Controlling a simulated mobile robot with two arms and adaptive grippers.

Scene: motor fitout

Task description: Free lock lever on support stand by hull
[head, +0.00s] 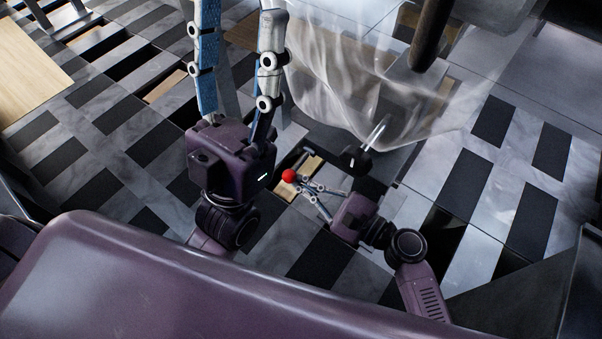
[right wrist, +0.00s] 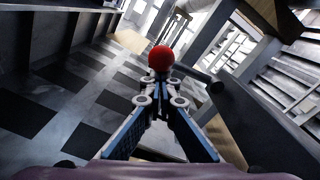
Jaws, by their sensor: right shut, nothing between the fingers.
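A red ball knob (head: 289,175), which looks like the lock lever's end, sits just beyond the tips of my right gripper (head: 301,186). In the right wrist view the knob (right wrist: 161,58) shows directly ahead of the fingertips (right wrist: 160,87), which are closed together with nothing between them. I cannot tell whether they touch the knob. The lever's shaft and the support stand are not clearly seen. My left gripper (head: 238,40) is raised near the camera, its two fingers well apart and empty, pointing up the picture.
A translucent sheet (head: 375,85) hangs behind the right gripper, with a dark post (head: 431,32) beside it. A black piece with a metal rod (head: 356,158) stands just above the right gripper. The tiled floor (head: 70,160) is open at left.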

